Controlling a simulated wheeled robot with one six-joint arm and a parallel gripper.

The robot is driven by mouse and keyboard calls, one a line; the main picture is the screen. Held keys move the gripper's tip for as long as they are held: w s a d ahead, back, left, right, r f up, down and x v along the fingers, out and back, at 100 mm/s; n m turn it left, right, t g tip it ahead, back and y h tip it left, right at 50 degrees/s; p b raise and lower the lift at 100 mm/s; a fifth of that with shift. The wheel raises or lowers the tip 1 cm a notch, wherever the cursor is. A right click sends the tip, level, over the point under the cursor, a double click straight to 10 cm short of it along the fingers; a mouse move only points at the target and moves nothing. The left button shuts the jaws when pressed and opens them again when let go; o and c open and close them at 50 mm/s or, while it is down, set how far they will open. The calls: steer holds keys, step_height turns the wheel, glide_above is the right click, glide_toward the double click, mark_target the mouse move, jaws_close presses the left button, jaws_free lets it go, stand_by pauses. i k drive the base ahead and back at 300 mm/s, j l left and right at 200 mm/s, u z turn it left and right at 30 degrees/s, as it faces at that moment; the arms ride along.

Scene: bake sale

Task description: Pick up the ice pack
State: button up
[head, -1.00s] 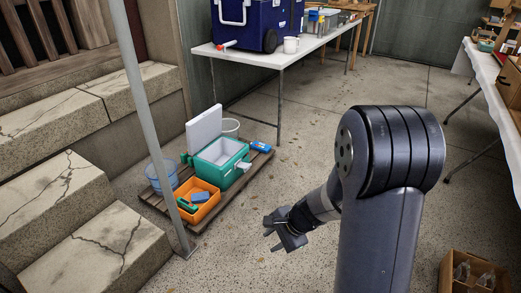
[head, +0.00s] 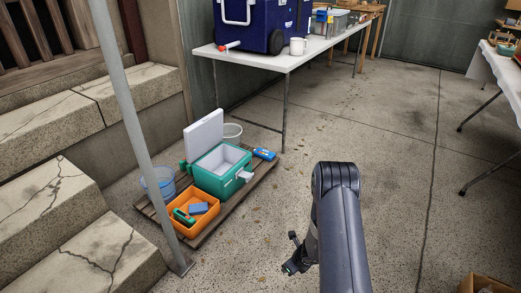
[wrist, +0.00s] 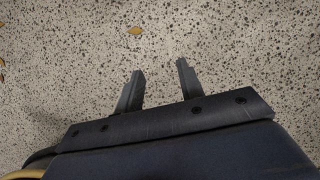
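A flat blue pack with a pale label (head: 264,154), which looks like the ice pack, lies on the wooden pallet (head: 203,238) just right of the open teal cooler (head: 212,182). A smaller blue block (head: 198,208) lies in the orange bin (head: 212,218) in front of the cooler; I cannot tell exactly what it is. My gripper (head: 290,266) is low over the concrete, right of and nearer than the pallet. In the wrist view its two fingers (wrist: 160,68) are apart with only speckled floor between them. Neither blue thing shows there.
A blue bucket (head: 160,182) and a white bucket (head: 233,133) stand by the cooler. A metal pole (head: 130,115) rises at the pallet's left, beside stone steps (head: 60,215). A white table (head: 300,58) stands behind. Floor right of the pallet is clear.

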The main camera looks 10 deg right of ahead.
mark_target(268, 155)
steer(key=i+l+u, duration=0.1)
steer(key=i+l, duration=0.2)
steer(key=i, duration=0.4)
steer(key=i+l+u, duration=0.15)
steer(key=i+l, duration=0.15)
steer(key=i, duration=0.35)
steer(key=i+l+u, duration=0.1)
steer(key=i+l, duration=0.35)
steer(key=i, duration=0.2)
steer(key=i+l+u, duration=0.15)
steer(key=i+l, duration=0.3)
steer(key=i, duration=0.2)
